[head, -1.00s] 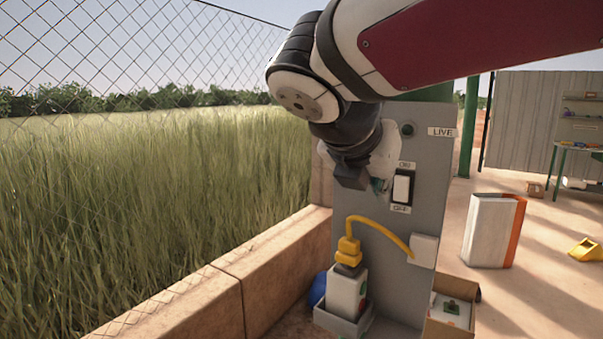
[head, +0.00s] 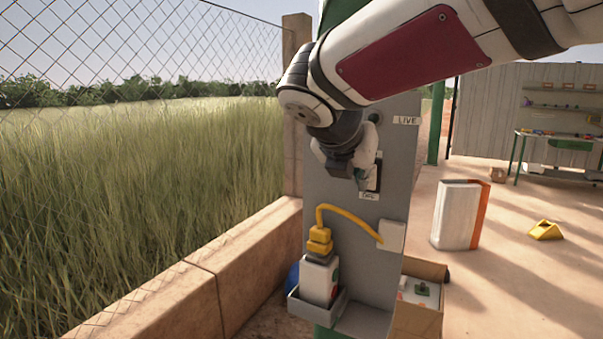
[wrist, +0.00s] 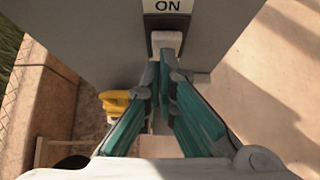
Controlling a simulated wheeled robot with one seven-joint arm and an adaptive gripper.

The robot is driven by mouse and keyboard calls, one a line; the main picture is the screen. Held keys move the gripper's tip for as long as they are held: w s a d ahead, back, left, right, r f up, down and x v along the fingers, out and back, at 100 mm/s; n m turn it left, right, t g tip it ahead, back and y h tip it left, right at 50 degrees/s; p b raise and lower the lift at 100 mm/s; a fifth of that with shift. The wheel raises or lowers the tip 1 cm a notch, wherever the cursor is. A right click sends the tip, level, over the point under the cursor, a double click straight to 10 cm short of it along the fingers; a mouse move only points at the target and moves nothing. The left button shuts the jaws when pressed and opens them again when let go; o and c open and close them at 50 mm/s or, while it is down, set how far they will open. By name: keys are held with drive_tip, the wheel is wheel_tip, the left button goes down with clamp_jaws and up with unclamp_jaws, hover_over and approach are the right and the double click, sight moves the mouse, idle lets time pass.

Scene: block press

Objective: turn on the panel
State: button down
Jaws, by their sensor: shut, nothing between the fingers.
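The grey panel (head: 330,200) stands upright. It carries a switch (head: 375,178) with a dark frame, largely hidden behind my gripper (head: 362,184) in the head view. In the wrist view, the switch's white rocker (wrist: 167,40) shows just below the ON label (wrist: 167,6). My gripper (wrist: 165,58) is shut and empty, its teal fingers together at the rocker. I cannot tell whether they touch it. A round indicator (head: 375,118) beside the LIVE label (head: 406,120) looks dark. A yellow plug (head: 320,241) sits on a white block (head: 319,280), its cable running to a white box (head: 391,235) on the panel.
The white block stands in a grey tray (head: 345,315) at the panel's foot. A cardboard box (head: 418,315) is at its right. A low wall (head: 215,275) and wire fence run along the left. A white and orange case (head: 455,215) stands on open floor at right.

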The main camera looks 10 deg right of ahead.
drive_tip(key=shift+r, duration=0.1)
drive_tip(key=p, duration=0.2)
drive_tip(key=w+g+p, duration=0.1)
drive_tip(key=p, duration=0.1)
drive_tip(key=shift+d+r+y, duration=0.15)
drive_tip(key=shift+d+y, duration=0.05)
drive_tip(key=shift+y, duration=0.2)
drive_tip(key=shift+s+r+p, duration=0.15)
drive_tip(key=shift+r+p, duration=0.15)
drive_tip(key=shift+p, duration=0.1)
drive_tip(key=shift+r+p, duration=0.55)
